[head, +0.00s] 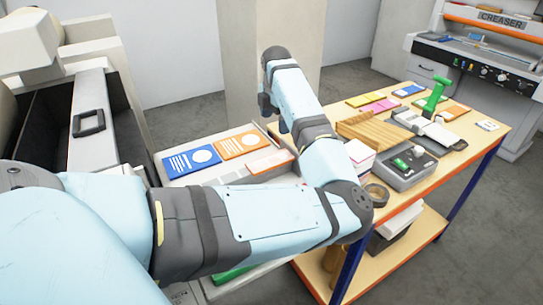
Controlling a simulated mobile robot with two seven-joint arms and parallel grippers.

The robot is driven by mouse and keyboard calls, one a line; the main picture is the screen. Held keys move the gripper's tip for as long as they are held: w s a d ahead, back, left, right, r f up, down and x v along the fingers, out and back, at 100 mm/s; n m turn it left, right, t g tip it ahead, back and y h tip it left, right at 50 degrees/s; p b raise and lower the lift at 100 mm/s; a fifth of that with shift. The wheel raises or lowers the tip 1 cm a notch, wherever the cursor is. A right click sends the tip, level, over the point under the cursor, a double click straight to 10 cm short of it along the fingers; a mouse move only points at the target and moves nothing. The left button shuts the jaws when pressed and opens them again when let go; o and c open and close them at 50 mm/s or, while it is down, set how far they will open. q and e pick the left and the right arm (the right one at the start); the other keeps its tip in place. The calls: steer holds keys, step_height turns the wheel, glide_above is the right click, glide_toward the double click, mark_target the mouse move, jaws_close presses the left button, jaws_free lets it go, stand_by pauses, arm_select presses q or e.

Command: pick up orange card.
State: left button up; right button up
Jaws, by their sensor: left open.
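An orange card (243,143) with a white circle and white lines lies flat in a pale tray (176,181), beside a blue card (191,160) of the same design. My left arm crosses the view from the lower left and bends up past the tray's right side. My left gripper (274,114) is small and partly hidden by its own wrist. It is to the right of the orange card and above it in the picture, apart from it and open. My right gripper is out of view.
A wooden table (480,135) on the right holds a green-handled tool (435,95), a grey device (408,170), a tape roll (376,194) and several coloured cards. A creaser machine (480,50) stands behind. Grey machinery (90,110) stands at left.

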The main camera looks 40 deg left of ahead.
arm_select(q)
glide_above(275, 159)
steer(key=f, duration=0.7)
steer(key=shift+s+d+f+p, duration=0.1)
steer(key=shift+d+f+p, duration=0.1)
steer(key=shift+f+p, duration=0.15)
steer(key=f, duration=0.3)
steer(key=f+p, duration=0.1)
steer(key=f, duration=0.1)
steer(key=shift+a+f, duration=0.25)
steer(key=shift+f, duration=0.1)
steer(key=c, duration=1)
